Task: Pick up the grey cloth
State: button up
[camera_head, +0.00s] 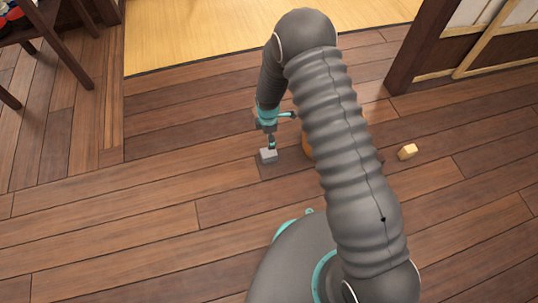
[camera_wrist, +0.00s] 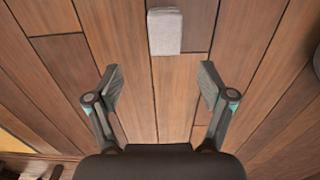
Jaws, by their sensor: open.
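The grey cloth (camera_head: 268,156) is a small, light grey folded block lying on the wooden floor, left of my arm in the head view. In the wrist view the cloth (camera_wrist: 165,31) is at the top middle, beyond the fingertips and roughly in line with the gap between them. My gripper (camera_wrist: 157,84) is open and empty, with a finger on each side of bare floor. In the head view my gripper (camera_head: 271,141) is just above the cloth; whether it touches cannot be told there.
A small yellow block (camera_head: 407,151) lies on the floor to the right. An orange thing (camera_head: 307,146) is mostly hidden behind my arm. A dark wooden piece of furniture (camera_head: 70,30) stands at upper left. A tatami area (camera_head: 200,35) lies at the back. Floor left of the cloth is clear.

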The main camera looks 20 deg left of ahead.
aim_at(268, 152)
notch_tip(268, 152, down, 8)
jog(key=shift+f, duration=0.1)
jog(key=shift+s+d+f+b, duration=0.1)
jog(key=shift+s+f+b, duration=0.1)
jog(key=shift+f, duration=1.1)
jog(key=shift+s+d+f+b, duration=0.1)
jog(key=shift+f+b, duration=0.1)
jog(key=shift+f, duration=1.05)
jog(key=shift+c, duration=0.2)
jog(key=c, duration=1.2)
jog(key=shift+r, duration=0.1)
